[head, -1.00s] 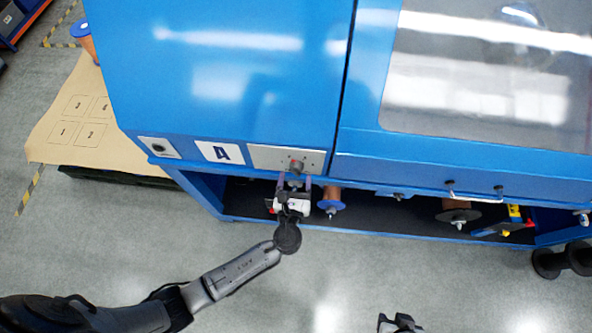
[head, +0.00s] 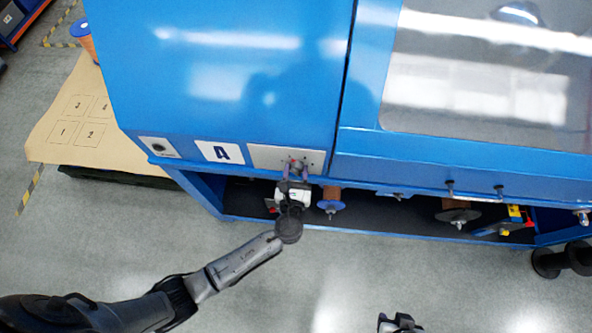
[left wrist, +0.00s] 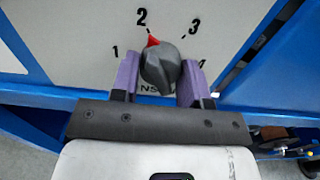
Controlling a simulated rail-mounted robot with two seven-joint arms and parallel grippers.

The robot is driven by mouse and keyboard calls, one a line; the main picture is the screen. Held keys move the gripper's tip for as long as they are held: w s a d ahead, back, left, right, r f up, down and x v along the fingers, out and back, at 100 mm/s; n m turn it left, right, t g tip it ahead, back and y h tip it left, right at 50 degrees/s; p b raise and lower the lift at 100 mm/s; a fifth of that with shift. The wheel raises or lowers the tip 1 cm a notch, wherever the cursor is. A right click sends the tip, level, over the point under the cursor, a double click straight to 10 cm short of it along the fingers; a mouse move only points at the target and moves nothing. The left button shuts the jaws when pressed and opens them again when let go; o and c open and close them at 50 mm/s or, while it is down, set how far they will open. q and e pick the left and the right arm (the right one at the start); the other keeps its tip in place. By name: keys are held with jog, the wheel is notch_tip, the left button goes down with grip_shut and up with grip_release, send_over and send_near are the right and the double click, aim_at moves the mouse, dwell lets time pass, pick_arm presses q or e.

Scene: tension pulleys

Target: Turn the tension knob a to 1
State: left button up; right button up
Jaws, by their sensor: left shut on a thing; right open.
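The tension knob (left wrist: 160,70) is a dark grey dial with a red pointer, on a pale plate marked 1 to 4, in the left wrist view. Its red pointer is at about 2. In the head view my left gripper (head: 292,178) reaches up to the plate. My right gripper (head: 398,323) is open and empty at the bottom edge, far from the knob.
Below the panel is a dark shelf with spools (head: 331,200) hanging close to my left gripper's right side. Black spools (head: 560,262) stand on the floor at right. A tan mat (head: 65,110) with numbered squares lies at left.

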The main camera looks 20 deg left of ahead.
pick_arm(q)
jog(key=shift+c, duration=1.4)
jog(key=n+b, duration=0.2)
jog(key=n, duration=0.2)
jog(key=shift+f+n+b, duration=0.15)
jog(key=shift+n+b, duration=0.25)
jog(key=n+b, duration=0.2)
jog(key=n, duration=0.1)
jog(key=shift+d+n, duration=0.1)
jog(key=shift+n, duration=0.2)
jog(key=shift+n+b, duration=1)
jog(key=shift+n, duration=0.6)
jog(key=shift+r+n, duration=0.2)
jog(key=shift+n, duration=0.1)
jog(key=o, duration=0.9)
